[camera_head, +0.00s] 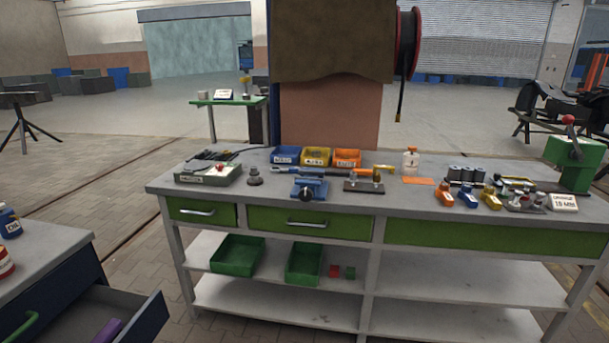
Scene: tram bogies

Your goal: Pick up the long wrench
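A long, thin dark tool (338,174), which looks like the long wrench, lies across the workbench (350,205) behind the blue vise (309,188). Its ends are small and hard to make out. Other dark, slim tools (208,156) lie at the left end of the bench, behind a grey tray (208,175); their kind is too small to tell. Neither of my grippers is in view.
Blue, yellow and orange bins (346,158) line the bench's back. Small parts and a green press (574,163) stand on its right. Green crates (237,255) sit on the shelf below. An open drawer (105,318) juts out at the lower left.

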